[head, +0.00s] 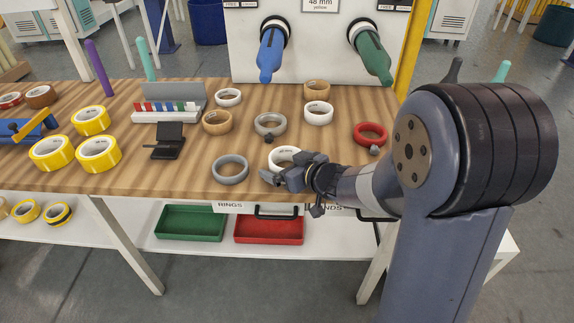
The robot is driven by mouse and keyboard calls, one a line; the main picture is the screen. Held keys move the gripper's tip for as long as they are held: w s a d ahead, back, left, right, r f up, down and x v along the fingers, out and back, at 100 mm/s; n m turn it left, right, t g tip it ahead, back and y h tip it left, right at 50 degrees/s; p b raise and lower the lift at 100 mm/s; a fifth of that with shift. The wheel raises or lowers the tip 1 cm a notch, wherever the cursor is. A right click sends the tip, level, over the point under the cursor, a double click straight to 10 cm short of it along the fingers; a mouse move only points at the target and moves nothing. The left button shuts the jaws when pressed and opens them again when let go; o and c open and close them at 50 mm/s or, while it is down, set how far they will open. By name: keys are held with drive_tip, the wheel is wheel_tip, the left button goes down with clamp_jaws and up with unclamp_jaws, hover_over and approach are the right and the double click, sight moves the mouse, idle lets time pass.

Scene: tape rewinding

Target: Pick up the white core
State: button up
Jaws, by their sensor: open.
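Three white ring-shaped cores lie on the wooden bench. The nearest white core (284,153) is partly hidden behind my gripper (270,178). A second white core (318,115) lies behind it to the right, and a third white core (228,98) lies further back to the left. My gripper is open, low over the front part of the bench, just in front of the nearest white core. I cannot tell whether it touches that core.
Grey rings (230,171) (270,126), tan rings (217,122) (316,90) and a red ring (370,135) lie close around. Yellow tape rolls (52,154) are at left, beside a black stand (167,141). A white panel (330,52) with blue and green spindles stands behind.

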drive_tip(key=shift+c, duration=0.4)
drive_tip(key=c, duration=0.9)
drive_tip(key=shift+o, duration=0.2)
